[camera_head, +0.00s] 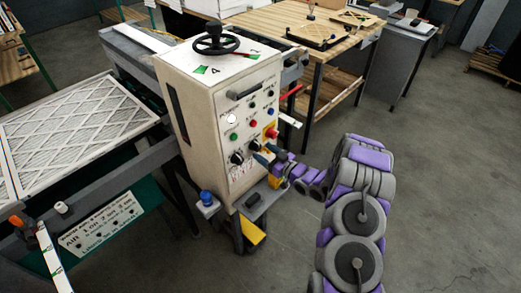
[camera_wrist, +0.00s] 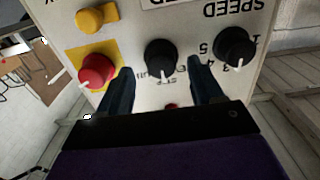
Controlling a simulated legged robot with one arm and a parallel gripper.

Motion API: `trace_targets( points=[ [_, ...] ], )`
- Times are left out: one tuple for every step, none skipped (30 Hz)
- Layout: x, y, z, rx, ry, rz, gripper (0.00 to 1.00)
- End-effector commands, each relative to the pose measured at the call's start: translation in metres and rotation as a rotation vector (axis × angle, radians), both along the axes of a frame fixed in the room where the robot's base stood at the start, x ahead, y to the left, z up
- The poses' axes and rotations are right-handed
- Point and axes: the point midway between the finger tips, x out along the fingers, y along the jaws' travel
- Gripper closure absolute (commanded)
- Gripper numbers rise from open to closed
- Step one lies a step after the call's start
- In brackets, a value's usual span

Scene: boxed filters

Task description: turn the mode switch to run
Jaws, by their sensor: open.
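The white control box (camera_head: 215,110) stands in the middle of the head view, and my gripper (camera_head: 264,153) is at its lower front panel. In the wrist view, where the lettering is upside down, my gripper (camera_wrist: 160,76) is open. Its two dark fingers point at the panel on either side of a black knob (camera_wrist: 160,55), apparently the mode switch. The knob's white pointer mark faces the bottom of the picture. Lettering beside the knob is partly hidden and unreadable. Whether the fingers touch the knob cannot be told.
A black speed knob (camera_wrist: 233,46) sits right of the fingers. A red knob on a yellow plate (camera_wrist: 97,70) and a yellow knob (camera_wrist: 97,18) are on the left. A filter (camera_head: 75,125) lies on the conveyor. A wooden table (camera_head: 290,25) stands behind; floor is open at right.

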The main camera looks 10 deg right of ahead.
Motion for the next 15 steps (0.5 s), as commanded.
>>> trace_targets(
  points=[
    [0.006,0.006,0.0,-0.001,-0.002,0.004,0.34],
    [0.009,0.007,0.0,-0.001,-0.003,0.003,0.34],
    [0.013,0.009,0.0,-0.001,-0.003,0.002,0.34],
    [0.015,0.01,0.0,-0.001,-0.003,0.001,0.34],
    [0.017,0.011,0.0,0.0,-0.003,0.001,0.34],
    [0.019,0.012,0.0,0.0,-0.002,0.0,0.34],
    [0.021,0.013,0.0,0.001,-0.002,0.0,0.34],
    [0.022,0.014,0.0,0.001,-0.001,0.0,0.34],
    [0.023,0.015,0.0,0.001,-0.001,0.0,0.34],
    [0.023,0.015,0.0,0.001,-0.001,0.0,0.34],
    [0.024,0.015,0.0,0.001,0.0,0.0,0.34],
    [0.024,0.016,0.0,0.001,0.0,-0.001,0.34],
    [0.024,0.016,0.0,0.001,0.0,-0.001,0.34],
    [0.024,0.016,0.0,0.001,-0.001,-0.001,0.34],
    [0.024,0.016,0.0,0.001,-0.001,-0.001,0.34]
  ],
)
